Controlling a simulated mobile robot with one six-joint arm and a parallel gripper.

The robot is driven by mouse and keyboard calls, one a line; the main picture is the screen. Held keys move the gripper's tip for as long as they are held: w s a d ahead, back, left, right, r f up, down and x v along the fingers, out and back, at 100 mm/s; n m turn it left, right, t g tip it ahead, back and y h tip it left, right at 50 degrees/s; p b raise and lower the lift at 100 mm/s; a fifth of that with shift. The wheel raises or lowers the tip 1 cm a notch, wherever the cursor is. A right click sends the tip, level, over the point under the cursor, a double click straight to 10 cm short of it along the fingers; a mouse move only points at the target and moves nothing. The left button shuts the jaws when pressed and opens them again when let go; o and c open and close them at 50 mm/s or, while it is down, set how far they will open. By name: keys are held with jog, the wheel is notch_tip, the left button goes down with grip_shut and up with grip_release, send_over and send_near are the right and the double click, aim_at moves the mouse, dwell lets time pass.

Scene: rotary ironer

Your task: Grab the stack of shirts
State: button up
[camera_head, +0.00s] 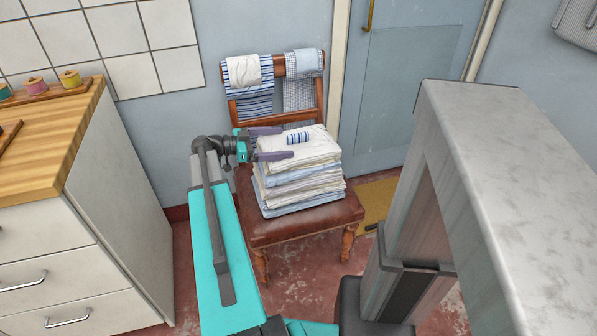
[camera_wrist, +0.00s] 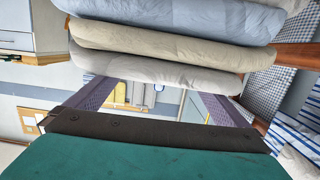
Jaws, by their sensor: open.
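The stack of shirts (camera_head: 300,185) is a neat pile of folded white, cream and pale blue cloth on a brown chair seat. A small blue-striped patch shows on its top. In the wrist view the stack (camera_wrist: 170,45) fills the upper part, with its folded edges close by. My gripper (camera_head: 287,142) is at the left of the stack, its two purple fingers spread and overlapping the upper stack in the head view. In the wrist view the fingers of my gripper (camera_wrist: 155,92) stand apart with distant background showing between them. The far side of the stack is hidden.
The wooden chair (camera_head: 255,229) has striped and checked cloths (camera_head: 252,98) over its backrest. A white drawer cabinet (camera_head: 110,200) with a wooden top stands at left. A pale grey frame-like structure (camera_head: 500,190) fills the right. A blue door (camera_head: 405,80) is behind.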

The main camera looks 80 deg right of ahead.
jog(key=shift+x, duration=0.9)
jog(key=shift+x, duration=2.65)
jog(key=c, duration=1.9)
jog(key=shift+r, duration=0.1)
